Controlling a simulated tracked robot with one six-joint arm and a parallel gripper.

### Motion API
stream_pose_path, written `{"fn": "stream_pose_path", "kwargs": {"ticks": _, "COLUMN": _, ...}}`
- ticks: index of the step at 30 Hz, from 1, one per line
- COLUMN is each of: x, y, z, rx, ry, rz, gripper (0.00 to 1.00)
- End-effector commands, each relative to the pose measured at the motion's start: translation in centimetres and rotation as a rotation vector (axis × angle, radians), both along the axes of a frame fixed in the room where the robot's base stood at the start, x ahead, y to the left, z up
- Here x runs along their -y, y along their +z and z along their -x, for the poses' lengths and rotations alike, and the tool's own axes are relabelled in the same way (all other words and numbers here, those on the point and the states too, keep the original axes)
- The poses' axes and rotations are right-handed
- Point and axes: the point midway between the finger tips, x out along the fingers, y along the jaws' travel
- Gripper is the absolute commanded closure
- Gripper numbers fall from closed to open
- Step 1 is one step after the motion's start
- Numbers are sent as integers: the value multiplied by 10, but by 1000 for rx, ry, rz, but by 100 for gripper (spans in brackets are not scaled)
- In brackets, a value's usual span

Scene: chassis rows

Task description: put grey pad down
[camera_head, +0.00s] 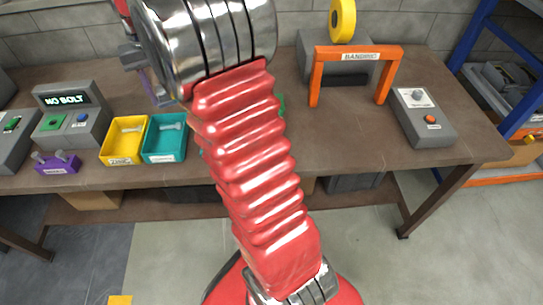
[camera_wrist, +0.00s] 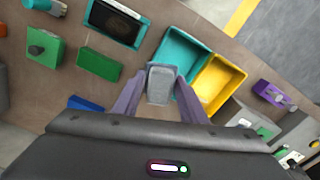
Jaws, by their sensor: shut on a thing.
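My gripper (camera_wrist: 160,90) shows in the wrist view with its two purple-grey fingers shut on the grey pad (camera_wrist: 161,82), a small light-grey block with a rounded rim. The pad is between the fingertips, seen against the brown bench top (camera_wrist: 70,75), just left of the teal bin (camera_wrist: 185,47). The height of the pad above the bench is hard to tell. In the head view my red arm hides most of the gripper and the pad.
A yellow bin (camera_head: 123,140) stands beside the teal bin. A green plate (camera_wrist: 99,64), a green block with a knob (camera_wrist: 42,48), a teal-framed dark panel (camera_wrist: 117,22) and a blue piece (camera_wrist: 86,103) lie left of the pad. An orange arch (camera_head: 358,52) stands at right.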

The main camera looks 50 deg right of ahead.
Motion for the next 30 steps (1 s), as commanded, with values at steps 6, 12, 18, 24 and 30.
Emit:
{"fn": "stream_pose_path", "kwargs": {"ticks": 6, "x": 60, "y": -14, "z": 66, "rx": -1, "ry": -96, "rz": 0, "gripper": 86}}
{"fn": "stream_pose_path", "kwargs": {"ticks": 12, "x": 99, "y": -29, "z": 130, "rx": 0, "ry": -180, "rz": 0, "gripper": 86}}
{"fn": "stream_pose_path", "kwargs": {"ticks": 18, "x": 124, "y": -46, "z": 198, "rx": -1, "ry": -262, "rz": 0, "gripper": 86}}
{"fn": "stream_pose_path", "kwargs": {"ticks": 24, "x": 134, "y": -61, "z": 255, "rx": 0, "ry": -330, "rz": 0, "gripper": 86}}
{"fn": "stream_pose_path", "kwargs": {"ticks": 30, "x": 135, "y": -68, "z": 276, "rx": 0, "ry": -353, "rz": 0, "gripper": 86}}
